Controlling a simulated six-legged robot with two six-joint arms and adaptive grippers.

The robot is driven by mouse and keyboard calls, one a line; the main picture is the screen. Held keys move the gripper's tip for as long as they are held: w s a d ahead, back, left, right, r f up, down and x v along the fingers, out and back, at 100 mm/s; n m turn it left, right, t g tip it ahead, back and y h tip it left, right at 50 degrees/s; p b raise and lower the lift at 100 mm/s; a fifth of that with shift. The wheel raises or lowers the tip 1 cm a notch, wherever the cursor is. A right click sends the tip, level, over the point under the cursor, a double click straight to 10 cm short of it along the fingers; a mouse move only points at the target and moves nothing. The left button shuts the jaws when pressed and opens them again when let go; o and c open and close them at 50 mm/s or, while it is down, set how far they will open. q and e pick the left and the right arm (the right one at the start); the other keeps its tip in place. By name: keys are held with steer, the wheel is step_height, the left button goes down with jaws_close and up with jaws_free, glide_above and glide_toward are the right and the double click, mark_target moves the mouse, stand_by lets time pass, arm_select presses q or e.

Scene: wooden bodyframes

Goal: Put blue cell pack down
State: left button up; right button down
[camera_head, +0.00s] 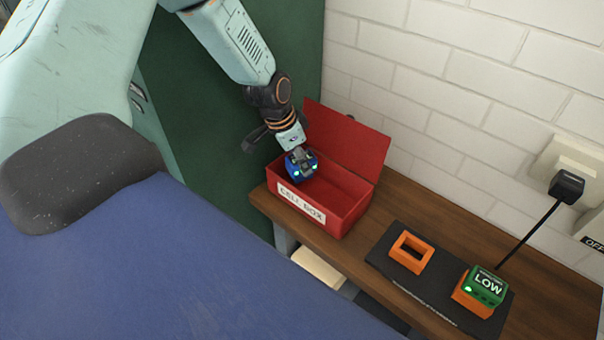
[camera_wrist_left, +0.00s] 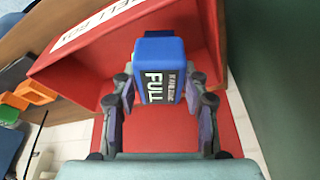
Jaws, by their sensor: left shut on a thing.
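The blue cell pack (camera_head: 300,166) has green lights and sits between the fingers of my left gripper (camera_head: 298,155). In the left wrist view the blue cell pack (camera_wrist_left: 158,55) shows a dark label reading FULL, and the left gripper (camera_wrist_left: 162,100) is shut on it. The pack is over or inside the open red cell box (camera_head: 341,217), near its left end. I cannot tell whether it touches the box floor. The box also shows in the left wrist view (camera_wrist_left: 85,62). My right gripper is not in view.
The box stands on a wooden shelf (camera_head: 540,283) with its lid raised against the white brick wall. To its right, a black mat (camera_head: 382,262) holds an empty orange frame (camera_head: 411,252) and a green pack (camera_head: 486,287) marked LOW in another orange holder. A black plug and cable hang nearby.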

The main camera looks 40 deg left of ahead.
mark_target(299, 171)
arm_select(q)
steer(key=x, duration=0.1)
steer(key=b+x, duration=0.1)
steer(key=x, duration=0.2)
steer(key=shift+s+a+b, duration=0.2)
steer(key=shift+a+b, duration=0.15)
steer(key=shift+a, duration=0.05)
steer(key=shift+a+f, duration=0.1)
steer(key=shift+f, duration=0.15)
steer(key=shift+s, duration=0.15)
steer(key=shift+s+r, duration=0.1)
steer(key=shift+r, duration=0.15)
steer(key=shift+d+f, duration=0.2)
steer(key=shift+f, duration=0.05)
steer(key=o, duration=1.3)
steer(key=shift+a, duration=0.2)
steer(key=shift+d, duration=0.1)
